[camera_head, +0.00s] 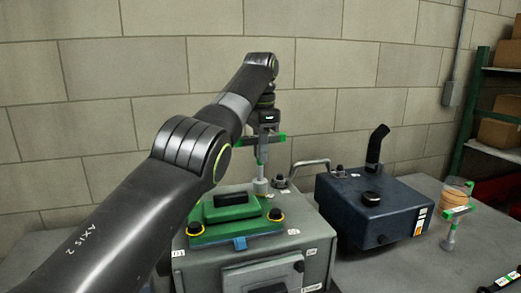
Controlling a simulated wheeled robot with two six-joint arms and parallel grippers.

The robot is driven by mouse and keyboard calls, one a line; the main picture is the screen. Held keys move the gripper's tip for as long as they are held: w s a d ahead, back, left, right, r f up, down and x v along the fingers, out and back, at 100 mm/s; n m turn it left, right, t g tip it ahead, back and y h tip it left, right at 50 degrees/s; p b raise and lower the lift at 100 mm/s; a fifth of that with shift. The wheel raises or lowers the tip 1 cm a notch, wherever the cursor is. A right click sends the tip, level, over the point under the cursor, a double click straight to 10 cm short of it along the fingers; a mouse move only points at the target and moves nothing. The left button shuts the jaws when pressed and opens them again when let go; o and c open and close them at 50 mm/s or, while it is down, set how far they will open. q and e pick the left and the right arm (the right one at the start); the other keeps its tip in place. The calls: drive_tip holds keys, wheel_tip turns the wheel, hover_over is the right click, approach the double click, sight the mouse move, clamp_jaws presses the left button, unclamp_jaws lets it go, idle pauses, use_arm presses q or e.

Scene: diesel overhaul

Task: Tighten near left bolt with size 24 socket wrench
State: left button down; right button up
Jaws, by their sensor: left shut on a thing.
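My left gripper (267,118) is shut on the upper part of a socket wrench (261,158) with a green T-handle. The wrench hangs upright, its grey socket (261,186) low at the back right of the grey engine block (322,240); I cannot tell whether it touches a bolt. A green cover (238,232) lies on the block. My left arm may hide other bolts. The wrench's size is not readable.
A dark blue tank (350,208) with a black pipe stands right of the block. Another green-handled wrench (450,230) stands on the grey table (400,268) farther right. A metal handle (308,163) rises behind the block.

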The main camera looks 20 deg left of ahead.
use_arm(q)
drive_tip(key=m, duration=0.5)
drive_tip(key=shift+m, duration=0.3)
drive_tip(key=m, duration=0.5)
drive_tip(key=shift+m, duration=0.3)
drive_tip(key=m, duration=0.5)
drive_tip(key=shift+m, duration=0.3)
drive_tip(key=m, duration=0.5)
drive_tip(key=shift+b, duration=0.35)
drive_tip(key=shift+r+p, duration=0.8)
drive_tip(key=shift+p, duration=0.1)
drive_tip(key=shift+s+f, duration=0.1)
